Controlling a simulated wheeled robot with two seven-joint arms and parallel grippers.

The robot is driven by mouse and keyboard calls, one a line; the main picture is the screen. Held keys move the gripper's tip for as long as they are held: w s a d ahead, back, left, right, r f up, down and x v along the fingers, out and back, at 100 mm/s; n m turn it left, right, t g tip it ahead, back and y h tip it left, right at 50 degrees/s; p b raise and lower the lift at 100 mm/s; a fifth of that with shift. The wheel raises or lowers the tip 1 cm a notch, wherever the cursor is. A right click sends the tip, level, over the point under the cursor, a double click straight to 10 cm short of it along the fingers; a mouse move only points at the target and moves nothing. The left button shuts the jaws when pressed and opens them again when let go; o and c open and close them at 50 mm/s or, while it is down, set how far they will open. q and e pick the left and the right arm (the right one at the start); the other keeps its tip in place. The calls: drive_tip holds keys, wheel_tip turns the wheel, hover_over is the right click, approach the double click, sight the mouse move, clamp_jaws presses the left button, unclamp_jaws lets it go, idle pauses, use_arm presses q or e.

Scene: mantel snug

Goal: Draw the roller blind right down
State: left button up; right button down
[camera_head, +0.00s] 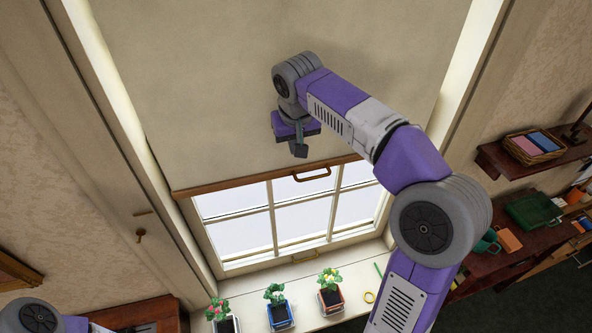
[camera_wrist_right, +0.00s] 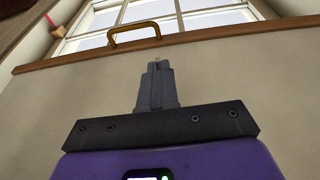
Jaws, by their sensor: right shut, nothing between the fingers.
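The beige roller blind (camera_head: 200,95) covers the upper part of the window (camera_head: 285,215). My right gripper (camera_head: 300,152) is shut and empty in front of the blind fabric, just above the bar and left of the handle in the head view. In the right wrist view its closed fingers (camera_wrist_right: 157,68) point toward the handle, apart from it. My left gripper is out of view.
Several potted plants (camera_head: 277,305) stand on the white sill (camera_head: 250,305) below. A second brass handle (camera_head: 305,256) is on the lower window frame. A hook (camera_head: 140,235) is on the left frame.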

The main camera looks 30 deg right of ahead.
approach(295, 177)
drive_tip(key=x, duration=0.5)
drive_tip(key=shift+w+f, duration=0.15)
drive_tip(key=shift+f, duration=0.05)
drive_tip(key=shift+d+f, duration=0.1)
drive_tip(key=shift+f, duration=0.4)
